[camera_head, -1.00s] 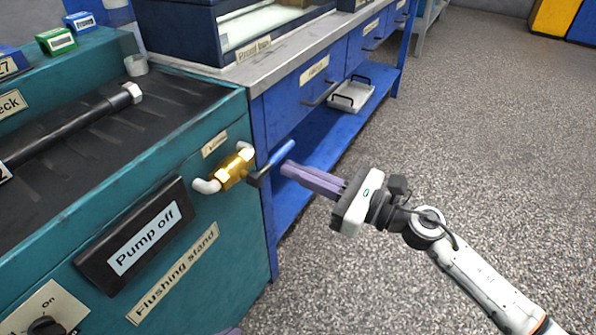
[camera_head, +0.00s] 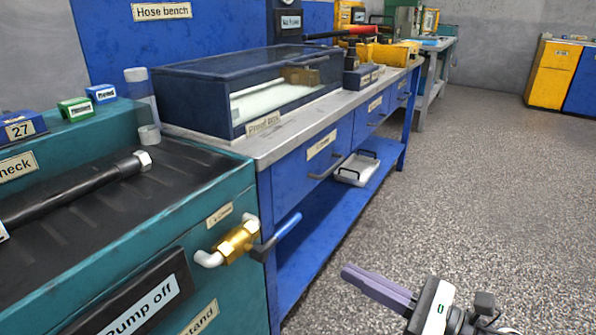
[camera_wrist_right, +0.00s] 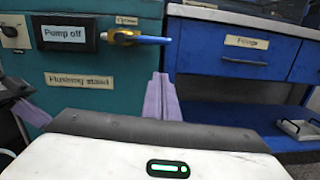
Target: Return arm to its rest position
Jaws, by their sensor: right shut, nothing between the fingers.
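My right gripper (camera_head: 378,288) shows at the lower right of the head view, over the speckled floor. Its purple fingers are shut together with nothing between them. They point left toward the teal flushing stand (camera_head: 222,183) and are apart from it. The wrist view also shows the shut fingers (camera_wrist_right: 162,95), below the brass valve (camera_wrist_right: 122,37) with its blue lever (camera_wrist_right: 153,40). In the head view the brass valve (camera_head: 236,241) and the blue lever (camera_head: 284,232) are left of the gripper, with a clear gap. My left gripper is not in view in the head view.
A blue workbench (camera_head: 300,165) with drawers stands behind the stand, bearing a glass-topped box (camera_head: 215,108). A white tray (camera_head: 357,169) lies on its lower shelf. The stand carries a "Pump off" sign (camera_head: 139,311). Open floor (camera_head: 480,190) lies to the right.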

